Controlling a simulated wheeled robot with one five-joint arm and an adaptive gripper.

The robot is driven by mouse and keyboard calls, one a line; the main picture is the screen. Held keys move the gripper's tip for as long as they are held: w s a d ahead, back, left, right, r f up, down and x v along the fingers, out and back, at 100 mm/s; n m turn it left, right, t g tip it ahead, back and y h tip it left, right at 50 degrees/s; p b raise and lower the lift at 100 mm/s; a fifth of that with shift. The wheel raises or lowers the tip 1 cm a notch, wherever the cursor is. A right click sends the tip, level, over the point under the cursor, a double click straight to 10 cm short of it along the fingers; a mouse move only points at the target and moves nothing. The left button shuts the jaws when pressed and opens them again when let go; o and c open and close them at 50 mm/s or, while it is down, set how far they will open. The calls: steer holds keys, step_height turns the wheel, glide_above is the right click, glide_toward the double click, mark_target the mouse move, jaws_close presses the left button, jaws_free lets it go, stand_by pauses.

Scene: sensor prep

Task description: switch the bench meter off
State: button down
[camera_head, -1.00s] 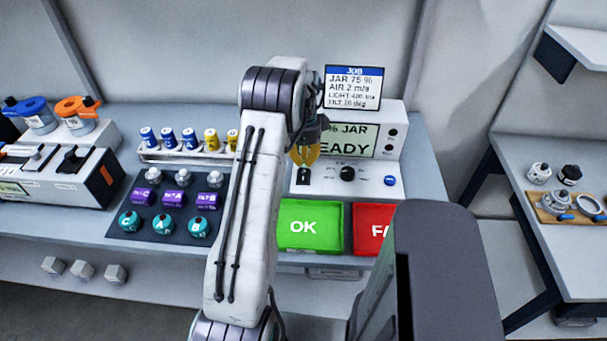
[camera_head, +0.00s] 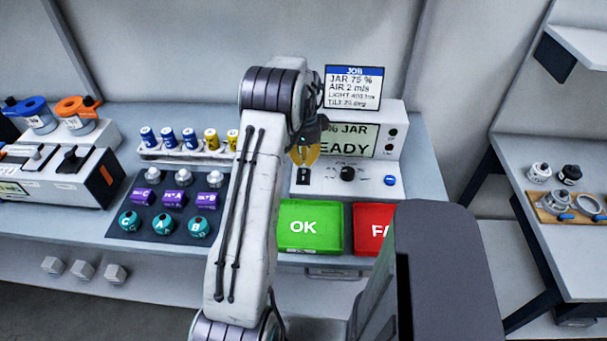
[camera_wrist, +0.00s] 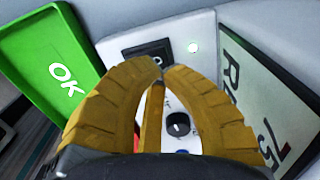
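The bench meter (camera_head: 335,182) is a white console with a lit display (camera_head: 352,142) reading READY, a black dial and a blue button. Its black rocker switch (camera_head: 303,176) sits at the left of the front panel. In the wrist view the switch (camera_wrist: 150,52) lies just beyond my fingertips, partly hidden by them, beside a small pale lit lamp (camera_wrist: 193,48). My gripper (camera_head: 305,163) has yellow fingers, their tips together with nothing between them. It hangs over the panel just above the switch (camera_wrist: 162,66). Whether it touches the switch cannot be told.
A green OK tray (camera_head: 310,243) and a red tray (camera_head: 372,220) stand in front of the meter. A job sign (camera_head: 353,88) stands above it. A dark mat (camera_head: 147,192) with jars and blocks lies left, near a vial rack (camera_head: 185,155).

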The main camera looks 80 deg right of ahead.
mark_target(304, 171)
steer(key=shift+f+b, duration=1.25)
steer(key=shift+f, duration=0.5)
stand_by(0.9)
steer(key=shift+r, duration=0.1)
steer(key=shift+r+p, duration=2.55)
steer(key=shift+r, duration=0.9)
